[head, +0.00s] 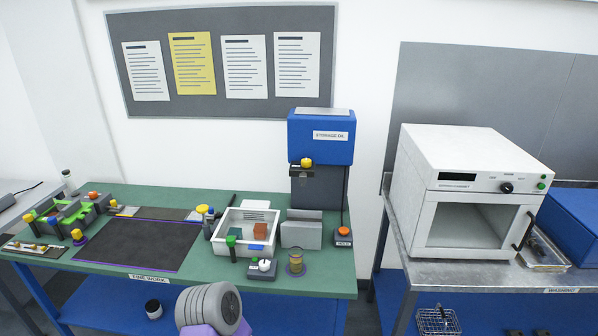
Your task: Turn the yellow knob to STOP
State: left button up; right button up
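Other yellow knob-like parts show on the green bench: one (77,235) at the left edge of the dark mat and one (202,209) near the mat's back right corner. No STOP mark can be read at this size, and the turn position of each knob cannot be told. Neither of my grippers can be made out in the head view.
The dark mat (130,243) is bare. A white oven (470,190) stands on the right table.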

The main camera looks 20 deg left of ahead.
aim_at(305, 163)
jog(key=u, duration=0.6)
jog(key=i, duration=0.85)
jog(key=u, duration=0.4)
